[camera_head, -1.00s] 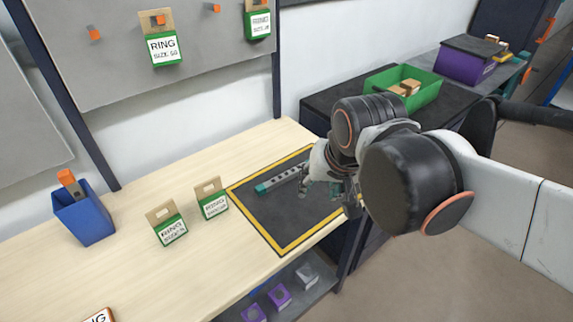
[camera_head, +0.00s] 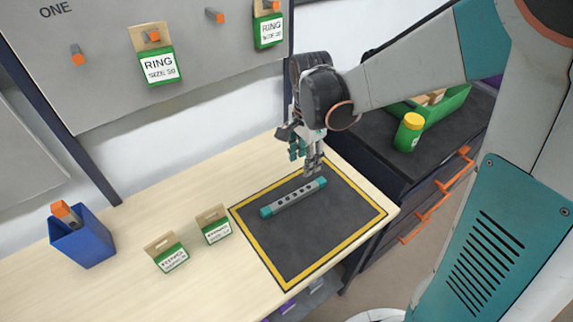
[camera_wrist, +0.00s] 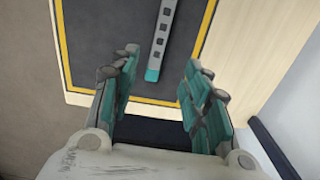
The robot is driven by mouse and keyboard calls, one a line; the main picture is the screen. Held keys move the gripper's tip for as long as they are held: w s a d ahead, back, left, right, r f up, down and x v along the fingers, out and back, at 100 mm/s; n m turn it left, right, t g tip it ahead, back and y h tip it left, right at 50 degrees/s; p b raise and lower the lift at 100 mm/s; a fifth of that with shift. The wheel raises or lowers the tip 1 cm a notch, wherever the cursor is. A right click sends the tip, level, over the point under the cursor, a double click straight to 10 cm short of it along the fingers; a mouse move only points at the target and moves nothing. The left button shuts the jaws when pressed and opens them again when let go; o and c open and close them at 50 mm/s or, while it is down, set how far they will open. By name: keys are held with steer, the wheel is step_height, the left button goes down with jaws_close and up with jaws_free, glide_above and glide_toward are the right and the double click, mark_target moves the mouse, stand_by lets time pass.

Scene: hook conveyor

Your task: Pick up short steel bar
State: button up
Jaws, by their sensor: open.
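The short steel bar (camera_head: 294,198) is grey with a row of dark holes and teal ends. It lies flat on the black mat (camera_head: 330,232) with the yellow border. My gripper (camera_head: 306,163) is above the mat, over the bar's far right end, fingers pointing down. In the wrist view my gripper (camera_wrist: 158,90) is open, with nothing between its teal-padded fingers. There the bar (camera_wrist: 162,38) runs up out of the frame, its near teal end just beyond the fingertips. The bar's other end is outside the wrist view.
Two ring packages (camera_head: 213,226) (camera_head: 167,252) stand left of the mat. A blue bin (camera_head: 82,240) stands at the far left. A pegboard (camera_head: 200,50) with hanging packages rises behind the bench. A dark cabinet at the right holds a green bin (camera_head: 440,108) and a yellow-capped bottle (camera_head: 409,132).

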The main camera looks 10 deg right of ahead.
steer(key=b, duration=0.3)
glide_above(305, 190)
steer(key=f, duration=0.8)
steer(key=shift+a+f, duration=0.1)
steer(key=shift+a, duration=0.25)
steer(key=shift+w+d+f+b, duration=0.15)
steer(key=shift+f+b, duration=0.4)
steer(key=shift+f, duration=0.8)
steer(key=shift+d+f+b, duration=0.15)
steer(key=shift+f+b, duration=0.4)
steer(key=shift+f, duration=0.75)
steer(key=shift+r, duration=0.1)
jaws_close()
